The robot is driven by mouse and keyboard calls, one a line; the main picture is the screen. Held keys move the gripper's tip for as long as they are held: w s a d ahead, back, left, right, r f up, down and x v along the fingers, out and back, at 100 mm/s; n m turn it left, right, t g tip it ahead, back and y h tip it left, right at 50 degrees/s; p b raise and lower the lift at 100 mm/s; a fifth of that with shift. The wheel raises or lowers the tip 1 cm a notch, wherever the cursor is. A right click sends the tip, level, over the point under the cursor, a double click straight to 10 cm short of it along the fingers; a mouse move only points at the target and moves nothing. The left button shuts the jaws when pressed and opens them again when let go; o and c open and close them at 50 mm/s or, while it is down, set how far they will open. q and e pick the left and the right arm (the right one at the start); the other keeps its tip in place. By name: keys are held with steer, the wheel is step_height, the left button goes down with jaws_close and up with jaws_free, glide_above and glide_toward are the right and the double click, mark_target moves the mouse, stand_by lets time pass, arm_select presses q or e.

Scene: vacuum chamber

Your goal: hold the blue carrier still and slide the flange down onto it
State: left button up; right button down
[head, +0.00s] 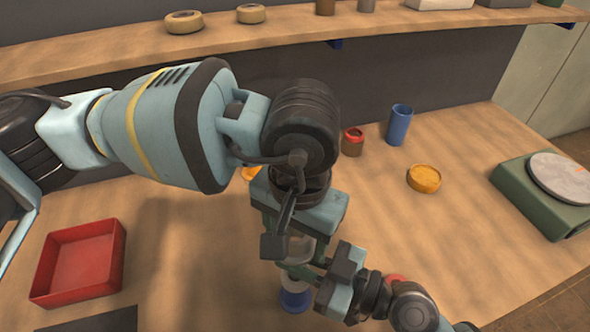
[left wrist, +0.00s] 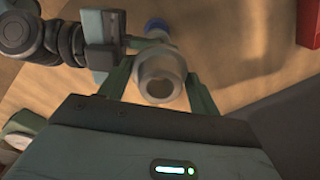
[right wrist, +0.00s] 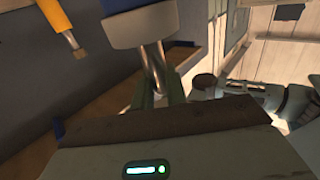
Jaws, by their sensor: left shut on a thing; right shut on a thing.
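My left gripper (head: 298,258) points down over the bench and is shut on the flange (head: 299,246), a pale grey ring-shaped part. In the left wrist view the flange (left wrist: 160,78) sits between the green fingers, its round opening visible. The blue carrier (head: 295,301) shows below it, with a blue base and a pale upper part. My right gripper (head: 308,275) reaches in from the lower right and is shut on the carrier. The gripper parts hide any contact between flange and carrier.
A red tray (head: 112,260) lies at left. A red-topped jar (head: 352,145), a blue cup (head: 398,125) and a yellow dish (head: 424,179) stand behind and right of the grippers. A green scale (head: 530,190) is at far right. A wooden shelf (head: 110,52) runs along the back.

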arm_select(q)
steer(key=shift+f, duration=1.4)
steer(key=shift+f, duration=0.5)
stand_by(1.4)
steer(key=shift+r, duration=1.9)
steer(key=shift+f, duration=1.4)
steer(key=shift+f, duration=0.55)
stand_by(0.8)
